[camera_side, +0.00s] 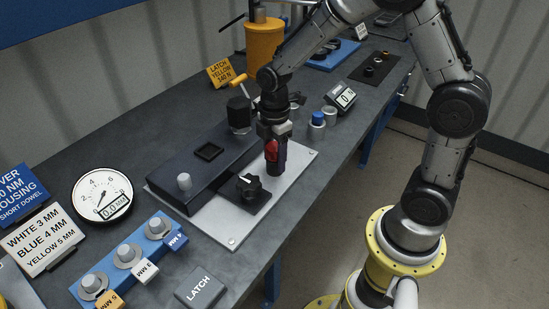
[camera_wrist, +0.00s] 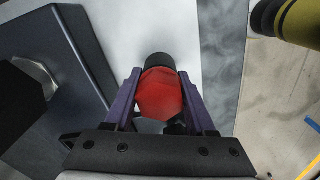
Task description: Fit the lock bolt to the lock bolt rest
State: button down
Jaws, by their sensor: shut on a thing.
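My gripper (camera_wrist: 160,100) points down over the pale plate and is shut on a red piece with a black end, which I take to be the lock bolt (camera_wrist: 160,95). The wrist view shows its red faceted head between the two dark purple fingers, with a black round part beyond it. In the side view, the red piece (camera_side: 271,150) shows between the fingers, just right of the dark housing (camera_side: 170,158). I cannot tell whether its lower end touches the plate. No part is clearly marked as the lock bolt rest.
The housing has a square recess (camera_side: 209,151) and a silver post (camera_side: 184,181). A blue-topped cylinder (camera_side: 317,119) and a force display (camera_side: 341,97) stand behind right.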

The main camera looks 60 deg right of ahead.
aim_at(274, 146)
jog(key=shift+w+r, duration=0.2)
jog(key=shift+r, duration=1.6)
jog(key=shift+s+r, duration=0.1)
jog(key=shift+r, duration=0.3)
jog(key=shift+r, duration=0.1)
jog(key=shift+r, duration=0.3)
jog(key=c, duration=1)
grip_release()
grip_shut()
